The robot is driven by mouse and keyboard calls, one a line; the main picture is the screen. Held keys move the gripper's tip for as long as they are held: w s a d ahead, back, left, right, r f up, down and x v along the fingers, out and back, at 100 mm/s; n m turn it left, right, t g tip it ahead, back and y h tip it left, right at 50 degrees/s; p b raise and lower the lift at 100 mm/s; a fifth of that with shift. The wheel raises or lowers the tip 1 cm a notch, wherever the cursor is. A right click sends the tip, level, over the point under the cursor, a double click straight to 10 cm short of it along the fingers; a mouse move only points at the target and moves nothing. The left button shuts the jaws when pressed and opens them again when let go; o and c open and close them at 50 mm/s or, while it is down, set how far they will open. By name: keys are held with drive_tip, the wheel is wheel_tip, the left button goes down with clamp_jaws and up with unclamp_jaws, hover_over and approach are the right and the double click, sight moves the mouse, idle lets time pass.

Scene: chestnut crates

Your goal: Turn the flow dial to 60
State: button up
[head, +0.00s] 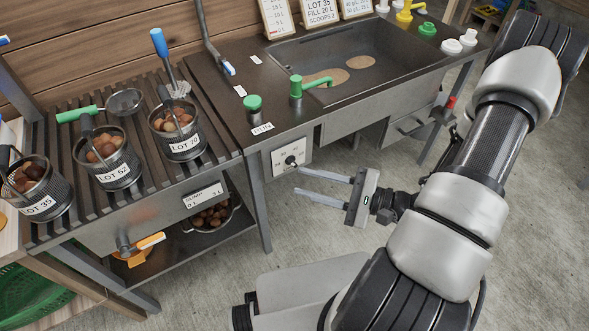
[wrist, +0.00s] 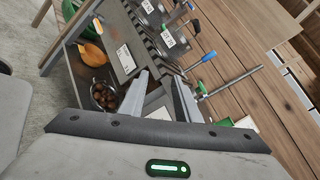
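The flow dial (head: 291,160) is a small dark knob on a pale panel (head: 280,150) at the front left of the sink bench. Its scale and pointer are too small to read. My gripper (head: 298,181) is open and empty, its two fingers pointing left, with the tips just below and right of the dial in the head view. I cannot tell whether they touch the panel. In the wrist view my gripper (wrist: 160,76) also shows spread fingers with nothing clearly held between them, and I cannot make out the dial there.
The bench's sink (head: 345,65) has a green tap (head: 296,87) and a green knob (head: 253,103) nearby. A bench leg (head: 255,205) stands left of the panel. Floor below my gripper is clear.

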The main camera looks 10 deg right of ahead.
drive_tip(key=d+f+m+t+h+b, duration=0.25)
drive_tip(key=f+m+t+h, duration=0.2)
drive_tip(key=f, duration=0.25)
drive_tip(key=d+f+m+t+h+b, duration=0.2)
drive_tip(key=d+f+m+t+h, duration=0.15)
drive_tip(key=f+m, duration=0.35)
drive_tip(key=b, duration=0.3)
approach(294, 165)
drive_tip(key=shift+n+h, duration=0.3)
drive_tip(key=shift+n, duration=0.15)
drive_tip(key=x, duration=0.8)
drive_tip(key=shift+w+a+r, duration=0.2)
drive_tip(key=shift+w+a, duration=0.1)
drive_tip(key=shift+p, duration=0.3)
drive_tip(key=c, duration=0.7)
